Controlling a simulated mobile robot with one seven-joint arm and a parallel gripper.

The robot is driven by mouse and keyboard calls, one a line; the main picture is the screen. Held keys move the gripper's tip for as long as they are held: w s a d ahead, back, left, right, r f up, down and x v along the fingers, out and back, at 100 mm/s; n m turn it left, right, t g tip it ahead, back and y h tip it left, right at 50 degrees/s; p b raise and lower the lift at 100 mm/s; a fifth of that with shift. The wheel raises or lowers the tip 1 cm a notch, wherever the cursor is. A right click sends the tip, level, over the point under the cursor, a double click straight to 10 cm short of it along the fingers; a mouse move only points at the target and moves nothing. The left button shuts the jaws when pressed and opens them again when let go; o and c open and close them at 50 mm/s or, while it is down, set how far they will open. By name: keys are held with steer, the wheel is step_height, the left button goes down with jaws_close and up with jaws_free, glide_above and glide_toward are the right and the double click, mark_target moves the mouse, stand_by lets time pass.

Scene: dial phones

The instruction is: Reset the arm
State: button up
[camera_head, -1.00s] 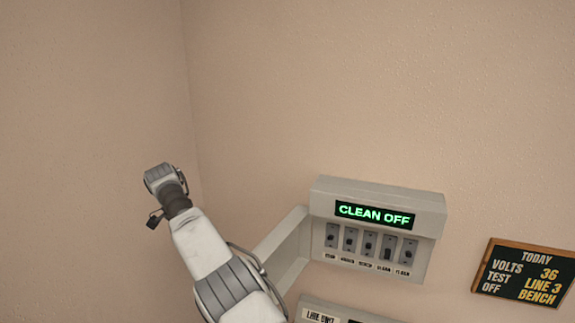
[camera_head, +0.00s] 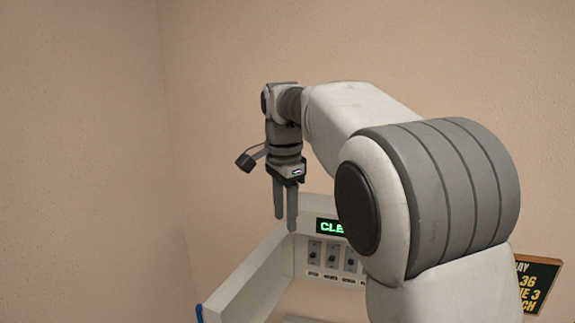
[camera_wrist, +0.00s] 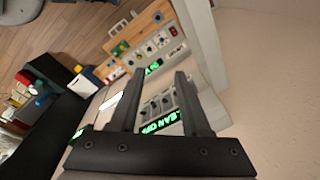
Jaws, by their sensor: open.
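My gripper (camera_head: 286,222) points down in the head view, with its two fingers apart and nothing between them. It hangs in front of the wall panel (camera_head: 313,227), whose green display (camera_head: 329,227) is partly hidden by my arm, showing only "CLE". Several small switches (camera_head: 331,256) sit under that display. In the wrist view, my gripper's fingers (camera_wrist: 160,72) are spread and empty. The display (camera_wrist: 161,122) and switches (camera_wrist: 158,104) show between and behind the fingers there. I cannot tell the exact gap between gripper and panel.
A dark sign (camera_head: 537,282) hangs at the right, partly behind my arm. The wrist view shows a wood-edged board with controls (camera_wrist: 138,42), a dark surface (camera_wrist: 48,135), several coloured items (camera_wrist: 35,83) and a wooden floor (camera_wrist: 75,25). Bare wall (camera_head: 225,60) surrounds the upper arm.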

steer(key=s+d+n+t, duration=0.2)
steer(key=s+d+n, duration=0.3)
steer(key=s, duration=0.4)
steer(key=s+d+n+t, duration=0.1)
steer(key=s+d+n, duration=0.2)
steer(key=s+d, duration=0.55)
steer(key=s+d+f+n+t, duration=0.1)
steer(key=s+f+n, duration=0.2)
steer(key=s, duration=0.6)
steer(key=shift+s+f+n+t, duration=0.2)
steer(key=shift+f+n+t, duration=0.1)
steer(key=shift+f, duration=0.65)
